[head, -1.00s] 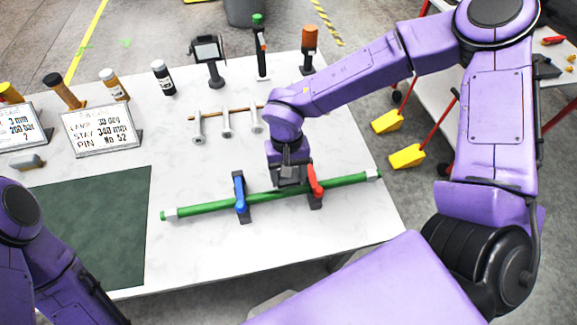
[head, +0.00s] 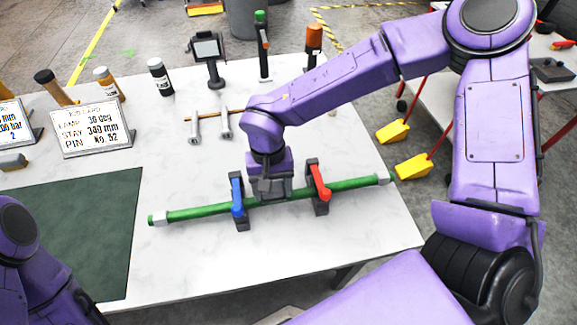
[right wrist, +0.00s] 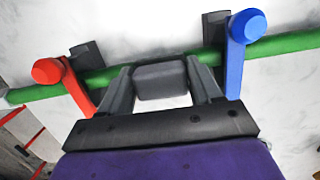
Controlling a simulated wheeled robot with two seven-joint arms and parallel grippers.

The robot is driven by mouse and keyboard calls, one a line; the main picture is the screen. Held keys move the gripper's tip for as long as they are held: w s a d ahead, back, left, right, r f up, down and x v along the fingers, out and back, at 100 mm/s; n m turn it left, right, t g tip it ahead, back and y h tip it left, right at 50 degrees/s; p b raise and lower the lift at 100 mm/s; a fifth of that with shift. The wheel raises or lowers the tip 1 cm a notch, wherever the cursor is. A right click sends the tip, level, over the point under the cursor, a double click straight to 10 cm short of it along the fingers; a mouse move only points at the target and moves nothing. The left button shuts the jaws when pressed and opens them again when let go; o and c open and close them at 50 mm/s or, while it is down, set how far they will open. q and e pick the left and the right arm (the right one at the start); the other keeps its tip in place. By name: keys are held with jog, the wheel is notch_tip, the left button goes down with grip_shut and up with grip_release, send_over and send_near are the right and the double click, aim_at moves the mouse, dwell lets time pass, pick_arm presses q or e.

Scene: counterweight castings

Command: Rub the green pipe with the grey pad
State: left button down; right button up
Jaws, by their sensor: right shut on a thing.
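The green pipe (head: 200,212) lies across the white table, held in a blue-levered clamp (head: 237,199) and a red-levered clamp (head: 319,186). Both clamps also show in the right wrist view, blue (right wrist: 236,60) at the right and red (right wrist: 68,82) at the left. My right gripper (head: 271,192) is at the pipe between the clamps. In the right wrist view its fingers are shut on the grey pad (right wrist: 160,81), which lies over the pipe. Contact between pad and pipe is hidden. Only part of my left arm shows at lower left; its gripper is out of view.
A dark green mat (head: 70,235) lies left of the pipe. A job card (head: 90,129), bottles, a small screen on a stand (head: 208,55) and a rod rack (head: 210,119) stand toward the back. A small grey block (head: 12,162) lies at far left. The front table is clear.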

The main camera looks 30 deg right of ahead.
jog(key=shift+w+a+f+b, duration=0.1)
jog(key=shift+w+a+b, duration=0.1)
jog(key=shift+a+b, duration=0.5)
jog(key=shift+w+a+f+b, duration=0.1)
jog(key=shift+w+a+b, duration=0.1)
jog(key=shift+a+b, duration=0.45)
jog(key=shift+r, duration=0.4)
jog(key=shift+s+d+p, duration=0.25)
jog(key=shift+d+p, duration=0.3)
jog(key=shift+d, duration=0.1)
jog(key=shift+s+d+p, duration=0.2)
jog(key=shift+d+p, duration=0.35)
jog(key=shift+d, duration=0.05)
jog(key=d+p, duration=0.2)
jog(key=s+d+p, duration=0.1)
jog(key=d, duration=0.1)
jog(key=shift+d+p, duration=0.15)
jog(key=shift+p, duration=0.2)
jog(key=shift+s+d+r+p, duration=0.15)
jog(key=shift+d+p, duration=0.1)
jog(key=shift+p, duration=0.15)
notch_tip(320, 180, up, 2)
jog(key=shift+p, duration=0.75)
jog(key=shift+a+r+p, duration=0.1)
jog(key=shift+r+p, duration=0.45)
jog(key=shift+p, duration=0.2)
jog(key=shift+r+p, duration=1.75)
jog(key=shift+r, duration=0.4)
